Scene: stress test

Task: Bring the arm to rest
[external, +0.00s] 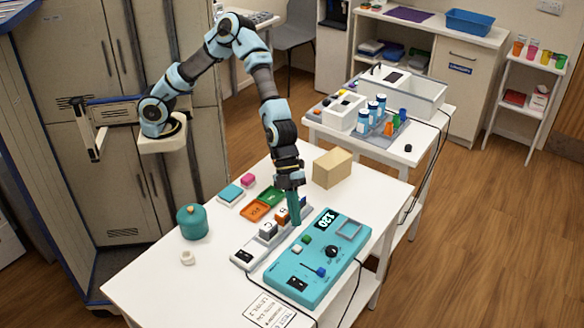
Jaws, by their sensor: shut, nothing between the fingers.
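My gripper (296,212) is at the end of my arm, which reaches down over the white table (150,280). It is shut and empty, and points down. Its tips are close to the right end of a grey-white strip with lettered blocks, beside the teal device (318,262). I cannot tell whether the tips touch anything. A white block marked C (267,229) stands on the strip, and an orange-brown block (283,215) stands beside the gripper. My gripper hides part of the strip's far end.
A teal lidded pot (192,222) and a white ring (187,258) are at the left. Orange (256,211) and green (271,196) trays lie behind the strip. A tan box (332,168) stands behind the gripper. A second table with bottles (362,121) is farther back. The table's front left is clear.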

